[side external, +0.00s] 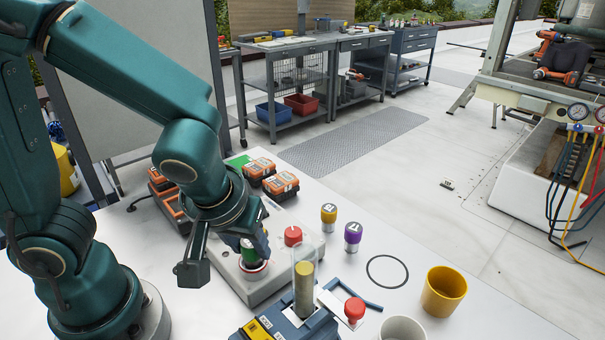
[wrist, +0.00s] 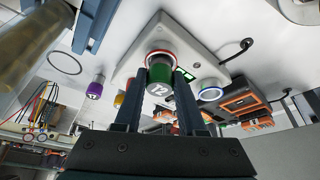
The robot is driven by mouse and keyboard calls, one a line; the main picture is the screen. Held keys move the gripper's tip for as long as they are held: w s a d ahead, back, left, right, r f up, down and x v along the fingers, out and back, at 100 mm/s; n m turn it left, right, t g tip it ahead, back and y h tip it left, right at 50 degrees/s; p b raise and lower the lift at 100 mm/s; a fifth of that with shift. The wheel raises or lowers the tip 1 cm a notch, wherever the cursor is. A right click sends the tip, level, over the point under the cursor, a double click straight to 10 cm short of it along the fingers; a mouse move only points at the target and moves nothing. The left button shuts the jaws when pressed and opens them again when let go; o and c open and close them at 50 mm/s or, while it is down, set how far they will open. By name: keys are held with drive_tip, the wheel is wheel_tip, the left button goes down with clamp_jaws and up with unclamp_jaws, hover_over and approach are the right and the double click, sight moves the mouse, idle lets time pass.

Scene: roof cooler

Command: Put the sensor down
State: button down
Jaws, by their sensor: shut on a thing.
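The sensor in my gripper (wrist: 161,72) is a short green cylinder (wrist: 160,98) with a grey end marked 12. In the wrist view my two dark fingers are closed on its sides. It stands at a red-ringed socket (wrist: 154,53) on a pale grey block. In the side view the green sensor (side external: 248,254) shows under my wrist, upright at the red ring of the grey block (side external: 285,272). I cannot tell whether it is fully seated. My fingers are mostly hidden there by the wrist.
A red knob (side external: 292,236) rises from the block. Yellow (side external: 328,214) and purple (side external: 352,234) sensors stand to the right. A clear tube device (side external: 303,290), black ring (side external: 387,271), yellow cup (side external: 443,291) and white cup (side external: 402,328) are nearer. Orange-black cases (side external: 280,186) lie behind.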

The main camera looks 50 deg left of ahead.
drive_tip(key=shift+f, duration=0.3)
drive_tip(key=c, duration=0.5)
unclamp_jaws()
drive_tip(key=shift+r, duration=0.1)
drive_tip(key=shift+r, duration=0.35)
drive_tip(key=v, duration=1.2)
drive_tip(key=shift+s+a+f+m+t+h, duration=0.1)
drive_tip(key=shift+a+f+m+t+h, duration=0.3)
drive_tip(key=shift+a+m, duration=0.6)
drive_tip(key=shift+s+a+f+m+t+h, duration=0.15)
drive_tip(key=shift+a+f+m+h, duration=0.45)
drive_tip(key=shift+m, duration=0.65)
drive_tip(key=shift+w+a+f+m+t+h, duration=0.1)
drive_tip(key=shift+a+f+m+t+h, duration=0.25)
drive_tip(key=shift+a+f+m, duration=0.65)
drive_tip(key=shift+d+r, duration=0.15)
drive_tip(key=shift+r, duration=0.15)
